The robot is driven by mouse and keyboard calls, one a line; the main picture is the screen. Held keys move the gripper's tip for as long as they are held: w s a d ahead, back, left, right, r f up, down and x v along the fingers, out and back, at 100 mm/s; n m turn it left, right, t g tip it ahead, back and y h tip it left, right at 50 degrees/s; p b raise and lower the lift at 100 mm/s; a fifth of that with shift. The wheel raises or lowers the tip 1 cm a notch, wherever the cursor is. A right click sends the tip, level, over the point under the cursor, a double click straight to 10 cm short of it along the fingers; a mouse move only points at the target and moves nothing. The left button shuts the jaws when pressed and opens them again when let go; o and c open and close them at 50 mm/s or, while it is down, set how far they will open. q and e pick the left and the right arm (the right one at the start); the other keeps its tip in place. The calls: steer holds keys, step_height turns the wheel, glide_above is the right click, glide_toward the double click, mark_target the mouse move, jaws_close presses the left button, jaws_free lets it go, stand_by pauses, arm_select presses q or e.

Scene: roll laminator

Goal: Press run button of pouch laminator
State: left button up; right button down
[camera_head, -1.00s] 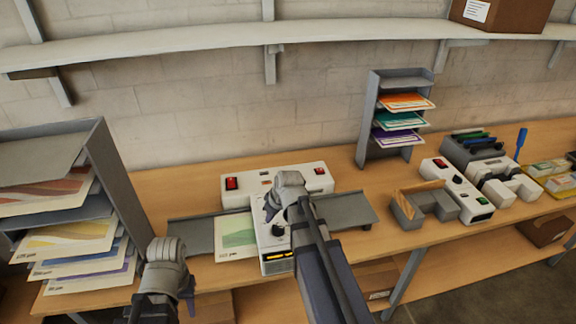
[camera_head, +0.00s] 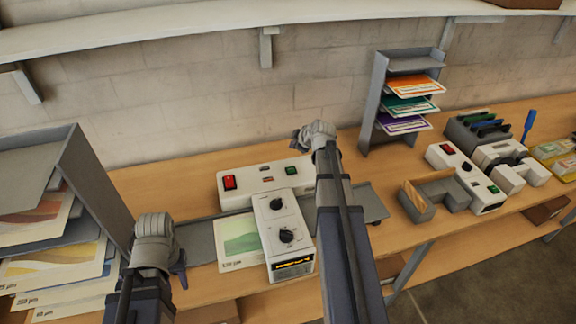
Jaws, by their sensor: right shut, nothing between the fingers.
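A white laminator (camera_head: 255,178) stands on the bench in the middle of the head view. It has a red switch (camera_head: 229,183) at its left end, a green button (camera_head: 291,171) at its right end, two black dials and a lit display (camera_head: 294,265) on its front arm. A sheet with a green picture (camera_head: 239,241) lies on the grey tray at its left. My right gripper (camera_head: 303,139) is shut and empty, just behind and above the green button, apart from it in the picture. My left gripper (camera_head: 180,276) is low at the left, in front of the tray; its fingers are mostly hidden.
A paper rack (camera_head: 95,200) stands close to my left arm. A grey shelf tower (camera_head: 372,105) with coloured packs is at the back. A second white device (camera_head: 466,177) with red and green controls, and a grey holder (camera_head: 445,190), stand at the right. A wall shelf (camera_head: 180,27) hangs above.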

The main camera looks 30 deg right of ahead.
mark_target(293, 171)
steer(key=shift+f, duration=0.1)
step_height(293, 171, down, 9)
steer(key=b, duration=0.8)
steer(key=shift+b, duration=0.4)
stand_by(1.6)
steer(key=shift+f+b, duration=0.25)
steer(key=shift+b, duration=0.2)
